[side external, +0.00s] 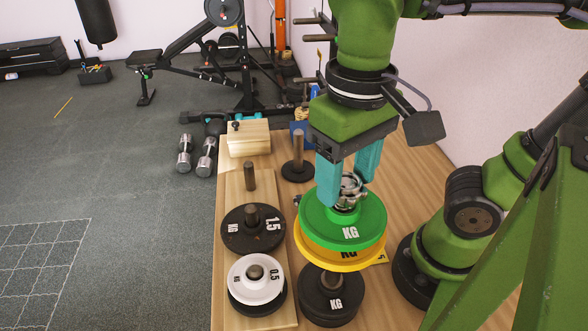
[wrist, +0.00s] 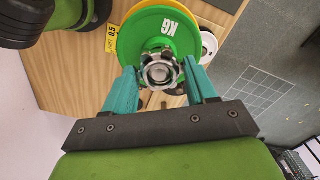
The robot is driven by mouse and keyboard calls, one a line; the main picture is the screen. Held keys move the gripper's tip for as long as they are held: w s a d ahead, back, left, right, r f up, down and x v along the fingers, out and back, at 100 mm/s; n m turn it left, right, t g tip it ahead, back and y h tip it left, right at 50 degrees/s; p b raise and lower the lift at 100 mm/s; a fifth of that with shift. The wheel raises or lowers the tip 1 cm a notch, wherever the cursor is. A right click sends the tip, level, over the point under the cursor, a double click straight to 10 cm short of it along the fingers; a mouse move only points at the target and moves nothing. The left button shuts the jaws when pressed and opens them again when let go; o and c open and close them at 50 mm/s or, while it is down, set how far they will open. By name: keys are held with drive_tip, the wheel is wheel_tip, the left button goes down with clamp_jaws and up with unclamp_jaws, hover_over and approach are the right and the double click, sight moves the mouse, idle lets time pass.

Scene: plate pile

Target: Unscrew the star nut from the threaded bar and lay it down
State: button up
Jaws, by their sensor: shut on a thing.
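The silver star nut (side external: 351,187) sits at the centre of the green plate (side external: 318,228), on its upper face. My gripper (side external: 349,184) points down with its teal fingers on either side of the nut and is shut on it. In the wrist view the nut (wrist: 160,71) shows lobes and a round centre between the fingertips (wrist: 159,76). A yellow plate (side external: 324,257) lies just under the green one. The threaded bar is hidden by the nut and plates, so I cannot tell how far the nut is on it.
A black plate (side external: 328,306) lies below and in front of the yellow plate. A wooden board (side external: 229,200) at left bears short posts, a black 1.5 plate (side external: 240,239) and a white 0.5 plate (side external: 244,284). A dark-based post (side external: 298,150) and a wooden block (side external: 249,144) stand behind. Bare tabletop (side external: 400,180) shows at right.

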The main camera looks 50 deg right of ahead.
sight(347, 182)
drive_tip(key=shift+r, duration=1.65)
drive_tip(key=shift+r, duration=0.2)
wheel_tip(347, 182, up, 5)
drive_tip(key=w+d+n, duration=0.4)
drive_tip(key=w+d, duration=0.4)
drive_tip(key=d, duration=0.4)
drive_tip(key=f, duration=3.5)
drive_tip(key=shift+a+f, duration=0.25)
drive_tip(key=shift+f, duration=0.15)
drive_tip(key=shift+f, duration=0.1)
drive_tip(key=o, duration=1.1)
drive_tip(key=shift+c, duration=0.2)
